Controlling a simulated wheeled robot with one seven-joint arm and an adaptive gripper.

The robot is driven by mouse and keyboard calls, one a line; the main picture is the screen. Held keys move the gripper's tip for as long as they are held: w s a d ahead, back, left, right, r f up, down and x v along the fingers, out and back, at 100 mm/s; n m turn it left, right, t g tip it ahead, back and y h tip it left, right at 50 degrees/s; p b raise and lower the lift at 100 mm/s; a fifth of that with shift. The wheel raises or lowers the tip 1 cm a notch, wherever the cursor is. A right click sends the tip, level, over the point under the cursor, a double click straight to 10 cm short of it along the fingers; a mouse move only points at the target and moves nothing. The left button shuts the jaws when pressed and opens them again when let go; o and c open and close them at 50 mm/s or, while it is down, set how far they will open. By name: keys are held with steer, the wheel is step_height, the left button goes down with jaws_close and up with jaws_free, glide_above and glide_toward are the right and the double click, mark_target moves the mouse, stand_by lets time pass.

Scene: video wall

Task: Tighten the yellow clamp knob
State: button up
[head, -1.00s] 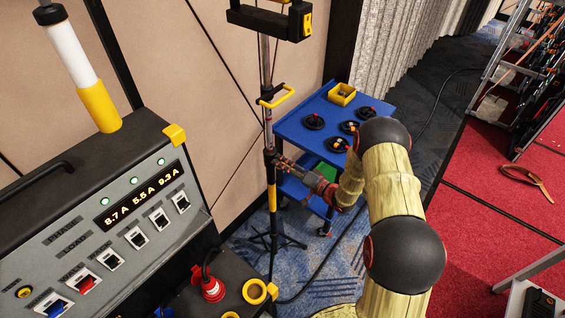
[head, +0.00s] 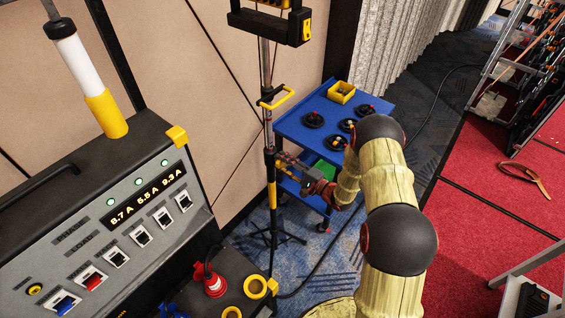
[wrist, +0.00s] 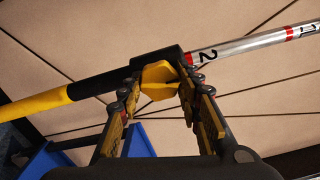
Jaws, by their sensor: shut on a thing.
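The yellow clamp knob (wrist: 157,74) is in the middle of the wrist view, on a black clamp collar (wrist: 120,78) around a stand pole. The pole is silver with red marks and numbers (wrist: 240,46) on one side and yellow (wrist: 35,108) on the other. My gripper (wrist: 158,94) has one finger on each side of the knob and is shut on it. In the head view my gripper (head: 281,162) reaches the upright pole (head: 271,190) from the right, at the black collar. The knob is hidden by the fingers there.
A blue cart (head: 297,125) with black discs and a yellow bin (head: 341,92) stands close behind my gripper. A yellow handle (head: 281,98) juts from the pole above. A power panel (head: 120,235) fills the left. A cable crosses the carpet.

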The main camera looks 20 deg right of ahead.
stand_by(0.6)
steer(key=o, duration=1.1)
steer(key=shift+o, duration=0.3)
steer(key=shift+d, duration=0.1)
steer(key=v, duration=1.2)
